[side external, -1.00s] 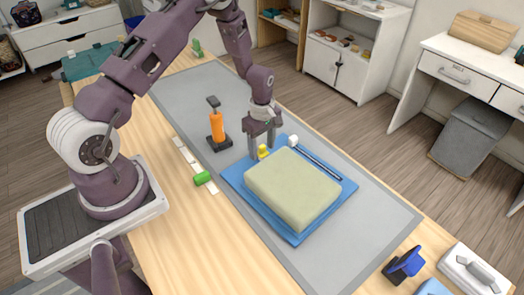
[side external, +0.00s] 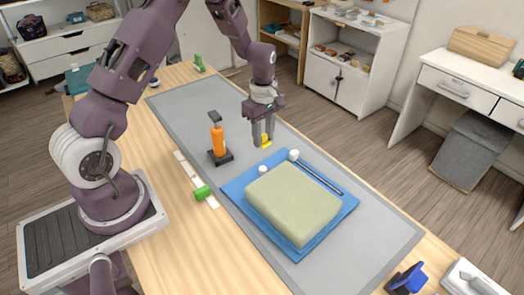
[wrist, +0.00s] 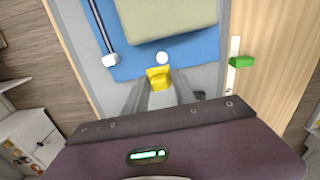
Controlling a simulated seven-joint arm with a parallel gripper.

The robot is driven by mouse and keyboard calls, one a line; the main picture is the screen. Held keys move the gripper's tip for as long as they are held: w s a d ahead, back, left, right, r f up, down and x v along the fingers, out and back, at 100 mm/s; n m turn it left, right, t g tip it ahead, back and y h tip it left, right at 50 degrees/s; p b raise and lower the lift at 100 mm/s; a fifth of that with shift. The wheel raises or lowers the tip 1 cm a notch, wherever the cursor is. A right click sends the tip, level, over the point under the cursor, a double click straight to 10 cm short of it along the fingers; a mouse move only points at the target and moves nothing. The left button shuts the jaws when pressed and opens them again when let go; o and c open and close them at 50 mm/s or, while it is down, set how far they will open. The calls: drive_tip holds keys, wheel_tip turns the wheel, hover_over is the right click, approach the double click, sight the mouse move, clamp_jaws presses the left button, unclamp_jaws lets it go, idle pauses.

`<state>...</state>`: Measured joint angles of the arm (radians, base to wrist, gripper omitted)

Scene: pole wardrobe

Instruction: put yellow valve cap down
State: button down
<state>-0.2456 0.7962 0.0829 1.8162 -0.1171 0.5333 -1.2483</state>
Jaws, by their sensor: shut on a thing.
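The yellow valve cap (side external: 266,140) is between the fingertips of my gripper (side external: 263,140), which is shut on it. It is held up, apart from the blue mat (side external: 239,187), above the grey mat beyond the blue mat's far-left edge. In the wrist view the yellow cap (wrist: 158,78) shows between the fingertips (wrist: 157,88), at the blue mat's edge in the picture. A small white round piece (side external: 262,169) stands on the blue mat near its far-left corner, apart from the cap. It also shows in the wrist view (wrist: 162,58).
A large pale green block (side external: 293,203) covers most of the blue mat. A dark rod with a white end (side external: 293,155) lies beside it. An orange-handled tool on a black base (side external: 218,142) stands left of my gripper. A green piece (side external: 202,193) lies nearby. The grey mat (side external: 180,95) has free room.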

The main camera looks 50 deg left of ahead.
drive_tip(key=w+a+f+m, duration=0.1)
drive_tip(key=w+a, duration=0.2)
drive_tip(key=a, duration=0.2)
drive_tip(key=w+a+f, duration=0.1)
drive_tip(key=w+a, duration=0.2)
drive_tip(key=a, duration=0.3)
drive_tip(key=f, duration=1)
drive_tip(key=shift+w+a+f, duration=0.15)
drive_tip(key=shift+w, duration=0.05)
drive_tip(key=c, duration=1)
unclamp_jaws()
drive_tip(key=shift+f, duration=0.1)
drive_tip(key=shift+c, duration=0.2)
